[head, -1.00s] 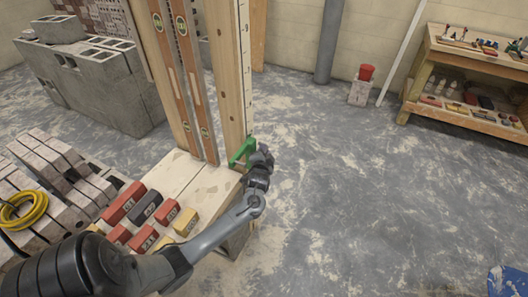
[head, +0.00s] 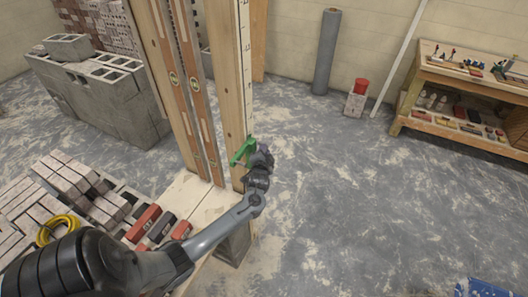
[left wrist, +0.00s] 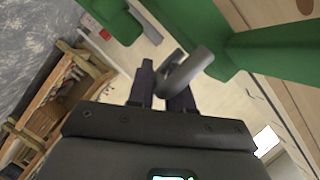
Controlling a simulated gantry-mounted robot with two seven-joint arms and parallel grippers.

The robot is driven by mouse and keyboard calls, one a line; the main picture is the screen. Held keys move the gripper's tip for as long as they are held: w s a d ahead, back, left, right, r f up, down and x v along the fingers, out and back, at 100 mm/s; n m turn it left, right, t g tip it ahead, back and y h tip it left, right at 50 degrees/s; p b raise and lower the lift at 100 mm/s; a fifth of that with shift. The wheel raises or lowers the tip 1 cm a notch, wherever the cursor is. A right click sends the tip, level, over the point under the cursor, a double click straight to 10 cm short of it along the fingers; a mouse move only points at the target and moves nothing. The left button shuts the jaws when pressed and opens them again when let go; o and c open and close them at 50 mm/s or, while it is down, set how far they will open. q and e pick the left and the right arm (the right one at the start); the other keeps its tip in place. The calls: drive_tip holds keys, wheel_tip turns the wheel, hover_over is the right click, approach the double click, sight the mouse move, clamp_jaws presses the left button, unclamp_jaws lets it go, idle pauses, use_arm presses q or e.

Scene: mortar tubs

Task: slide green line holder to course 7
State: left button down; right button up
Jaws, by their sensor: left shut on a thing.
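The green line holder (head: 243,151) sits against the lower part of the upright wooden post that carries a marked white strip (head: 244,65). My left gripper (head: 262,160) is at the holder's right side, shut on it. In the left wrist view the green holder (left wrist: 265,50) fills the upper right, and a grey ring-like part (left wrist: 184,72) lies between the dark fingers of my left gripper (left wrist: 167,85). I cannot read the course marks on the strip. My right gripper does not show.
Two wooden spirit levels (head: 205,120) stand left of the post. Red and dark blocks (head: 143,222) and a yellow coil (head: 56,229) lie at lower left. Concrete blocks (head: 95,85) stand behind. A wooden shelf (head: 440,85) stands at far right.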

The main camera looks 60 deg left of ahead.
use_arm(q)
wheel_tip(320, 180, up, 8)
drive_tip(key=p, duration=0.6)
drive_tip(key=shift+r, duration=0.15)
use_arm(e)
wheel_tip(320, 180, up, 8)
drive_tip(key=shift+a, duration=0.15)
use_arm(q)
drive_tip(key=shift+a, duration=0.1)
drive_tip(key=c, duration=1.1)
unclamp_jaws()
drive_tip(key=shift+w, duration=0.1)
drive_tip(key=v, duration=1)
drive_tip(key=shift+s+d, duration=0.3)
drive_tip(key=shift+s, duration=0.05)
